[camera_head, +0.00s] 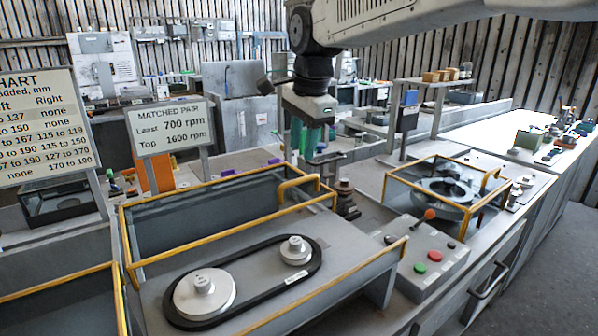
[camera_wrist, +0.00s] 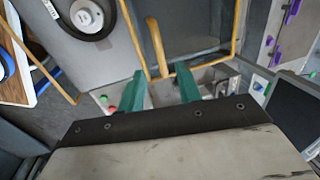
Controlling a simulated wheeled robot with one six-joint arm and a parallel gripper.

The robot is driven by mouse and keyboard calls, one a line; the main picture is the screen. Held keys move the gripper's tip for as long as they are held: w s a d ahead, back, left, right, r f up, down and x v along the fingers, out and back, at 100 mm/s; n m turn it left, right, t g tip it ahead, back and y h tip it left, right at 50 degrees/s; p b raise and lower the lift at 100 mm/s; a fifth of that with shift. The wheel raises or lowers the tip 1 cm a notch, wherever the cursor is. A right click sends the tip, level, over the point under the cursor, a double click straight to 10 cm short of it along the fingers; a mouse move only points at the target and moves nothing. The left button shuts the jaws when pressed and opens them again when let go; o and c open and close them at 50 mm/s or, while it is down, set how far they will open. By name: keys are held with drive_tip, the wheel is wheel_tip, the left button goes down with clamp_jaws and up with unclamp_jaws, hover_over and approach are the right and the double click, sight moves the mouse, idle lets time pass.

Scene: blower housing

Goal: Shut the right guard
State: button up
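A yellow-framed guard with grey see-through panels (camera_head: 205,215) stands raised behind a black belt (camera_head: 318,262) on two grey pulleys (camera_head: 205,293), which lie uncovered. Its curved yellow handle (camera_head: 300,184) is at its right end. My gripper (camera_head: 314,152) points down just above and behind this handle, with green fingers. In the wrist view the fingers (camera_wrist: 160,70) are apart, with the handle (camera_wrist: 156,45) appearing between the tips; contact is not visible. Another yellow-framed guard (camera_head: 410,180) further right sits over a round grey housing (camera_head: 447,192). I cannot tell which guard the task names.
A control box (camera_head: 422,262) with red and green buttons and an orange-tipped lever stands right of the belt bench. Sign boards (camera_head: 170,127) stand at the left. Another yellow rail (camera_head: 60,300) is at the lower left. A bright worktable (camera_head: 500,140) holds small parts.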

sight(299, 181)
drive_tip(key=f, duration=0.4)
drive_tip(key=w+f, duration=0.1)
drive_tip(key=f, duration=0.2)
drive_tip(key=shift+a+f, duration=0.1)
drive_tip(key=shift+a, duration=0.3)
clamp_jaws()
